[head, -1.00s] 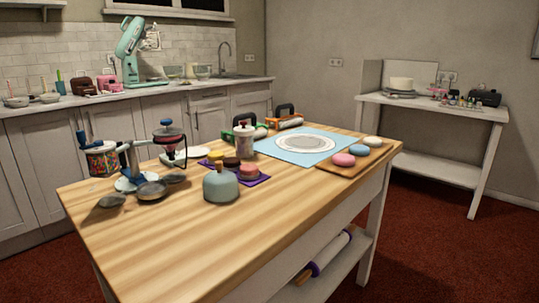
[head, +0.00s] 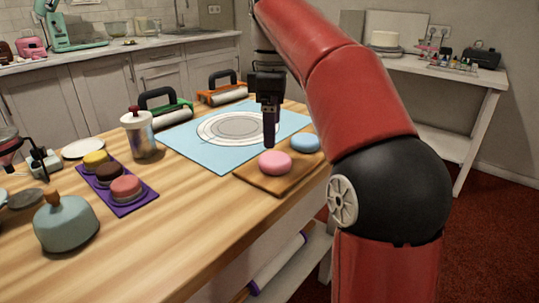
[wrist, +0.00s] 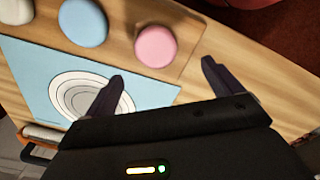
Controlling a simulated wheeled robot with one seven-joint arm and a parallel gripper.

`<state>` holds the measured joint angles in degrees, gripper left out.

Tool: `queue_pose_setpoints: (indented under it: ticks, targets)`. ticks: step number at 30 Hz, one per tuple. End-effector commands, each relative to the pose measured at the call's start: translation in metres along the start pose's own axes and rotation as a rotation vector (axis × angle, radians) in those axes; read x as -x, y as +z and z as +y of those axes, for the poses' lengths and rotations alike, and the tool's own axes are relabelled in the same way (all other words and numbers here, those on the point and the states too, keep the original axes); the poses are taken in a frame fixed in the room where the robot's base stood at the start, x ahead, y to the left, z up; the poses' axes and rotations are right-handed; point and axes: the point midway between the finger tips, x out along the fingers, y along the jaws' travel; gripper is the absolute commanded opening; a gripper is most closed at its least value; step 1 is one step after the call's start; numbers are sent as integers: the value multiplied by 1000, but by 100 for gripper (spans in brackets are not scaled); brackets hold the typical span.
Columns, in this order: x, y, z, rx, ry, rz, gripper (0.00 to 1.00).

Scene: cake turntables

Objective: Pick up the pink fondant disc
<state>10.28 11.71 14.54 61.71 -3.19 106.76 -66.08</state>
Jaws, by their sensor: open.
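The pink fondant disc (head: 275,162) lies on a wooden board (head: 254,179) at the right end of the table. A blue disc (head: 305,143) lies beside it on the same board. In the wrist view the pink disc (wrist: 156,46) is beyond the fingertips, roughly between their lines, with the blue disc (wrist: 83,22) to its left. A white disc (wrist: 17,10) shows at the top left corner there. My gripper (head: 269,142) points down above and just behind the pink disc in the head view. In the wrist view my gripper (wrist: 160,70) is open and empty.
A light blue mat (head: 180,144) with white circles lies behind the board. A purple tray (head: 125,210) with several small cakes, a lidded jar (head: 140,135) and a teal dome (head: 65,224) stand to the left. The table's front middle is clear.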

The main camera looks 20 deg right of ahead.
Motion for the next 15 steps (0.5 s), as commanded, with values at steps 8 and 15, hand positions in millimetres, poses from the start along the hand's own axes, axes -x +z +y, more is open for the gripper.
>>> queue_pose_setpoints:
  ticks: [8, 15]
  targets:
    - [-29, 1, 3, 13, -7, 0, 91]
    - [-64, 4, 7, 11, -6, 0, 91]
